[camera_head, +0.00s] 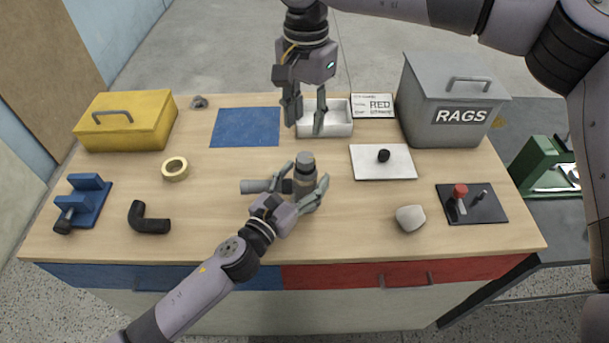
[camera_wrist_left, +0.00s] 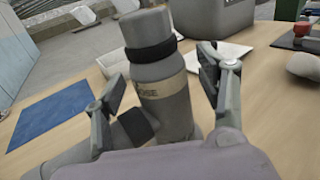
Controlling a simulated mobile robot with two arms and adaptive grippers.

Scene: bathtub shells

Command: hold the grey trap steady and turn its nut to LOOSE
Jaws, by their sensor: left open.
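The grey trap (camera_head: 305,170) stands upright near the middle of the table, with a side pipe (camera_head: 254,186) pointing left. In the left wrist view the trap body (camera_wrist_left: 160,72) has a dark ring (camera_wrist_left: 151,51) near its top and a pale band (camera_wrist_left: 162,89) with partly hidden lettering ending in "OSE". I cannot tell which part is the nut. My left gripper (camera_head: 304,184) is open, with its fingers on either side of the trap; contact is not clear. My right gripper (camera_head: 305,112) is open and empty, above and behind the trap, in front of the white tray.
A white plate (camera_head: 397,169) with a black piece is right of the trap. A blue mat (camera_head: 245,127), tape roll (camera_head: 175,169) and black elbow (camera_head: 149,221) lie left.

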